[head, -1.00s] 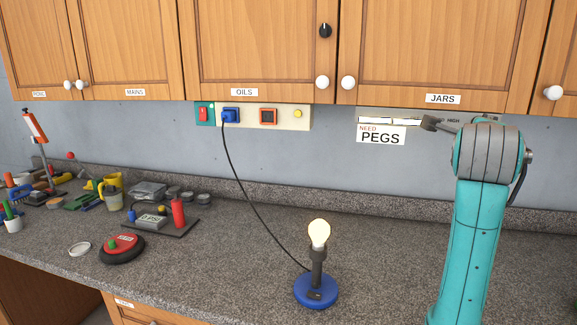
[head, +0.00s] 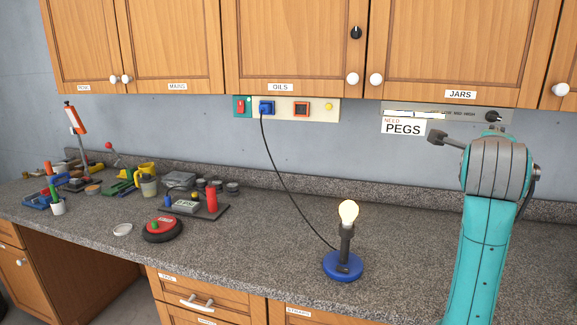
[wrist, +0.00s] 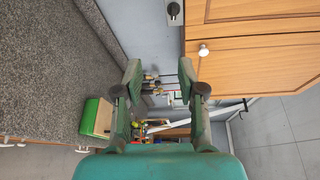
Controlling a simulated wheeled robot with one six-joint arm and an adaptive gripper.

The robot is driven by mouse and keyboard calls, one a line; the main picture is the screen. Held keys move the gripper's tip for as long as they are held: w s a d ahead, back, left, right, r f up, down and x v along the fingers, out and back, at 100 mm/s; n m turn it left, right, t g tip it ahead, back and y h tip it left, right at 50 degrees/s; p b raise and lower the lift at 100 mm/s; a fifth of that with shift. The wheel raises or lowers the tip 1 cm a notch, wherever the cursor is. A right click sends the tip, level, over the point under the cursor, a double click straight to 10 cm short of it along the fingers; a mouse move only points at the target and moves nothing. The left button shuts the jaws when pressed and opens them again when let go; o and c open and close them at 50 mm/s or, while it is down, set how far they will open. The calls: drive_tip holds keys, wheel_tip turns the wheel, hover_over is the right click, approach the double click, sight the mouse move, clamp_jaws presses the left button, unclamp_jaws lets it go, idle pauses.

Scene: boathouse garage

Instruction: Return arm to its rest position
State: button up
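My teal arm (head: 485,230) stands at the right of the head view, with its grey-banded joint (head: 497,168) in front of the backsplash. The fingers point toward a wall and tools in the distance. Whether the arm is in its rest pose cannot be told from these frames.
A lit lamp with a blue base (head: 343,265) stands on the counter (head: 270,230), its cord running to a wall socket panel (head: 300,109). Tools and containers crowd the counter's left. Wooden cabinets (head: 295,45) hang above. Counter between lamp and arm is clear.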

drive_tip(key=s+a+f+n+t+y, duration=0.1)
drive_tip(key=a+f+n+y, duration=0.2)
drive_tip(key=f, duration=0.9)
drive_tip(key=a+f+n, duration=0.3)
drive_tip(key=f+n, duration=0.2)
drive_tip(key=f, duration=0.7)
drive_tip(key=s+a+f+n+y, duration=0.2)
drive_tip(key=s+a+f+n, duration=0.15)
drive_tip(key=s+f, duration=0.4)
drive_tip(key=s+a+f+n+y, duration=0.1)
drive_tip(key=s+a+f+n, duration=0.25)
drive_tip(key=f, duration=0.75)
drive_tip(key=s+a+f+n+y, duration=0.1)
drive_tip(key=s+a+f+n, duration=0.15)
drive_tip(key=s, duration=0.45)
drive_tip(key=s+a+f+n+y, duration=0.1)
drive_tip(key=s+a+f+n, duration=0.1)
drive_tip(key=s+f, duration=0.35)
drive_tip(key=s+a+f+n+y, duration=0.1)
drive_tip(key=s+a+n, duration=0.1)
drive_tip(key=s, duration=0.6)
drive_tip(key=s+a+r+n, duration=0.1)
drive_tip(key=s+n, duration=0.1)
drive_tip(key=s, duration=0.8)
drive_tip(key=s+a+r+n+y, duration=0.1)
drive_tip(key=s+r+n, duration=0.1)
drive_tip(key=s, duration=0.9)
drive_tip(key=shift+a+r+n, duration=0.15)
drive_tip(key=shift+r+n, duration=0.05)
drive_tip(key=shift+n, duration=0.35)
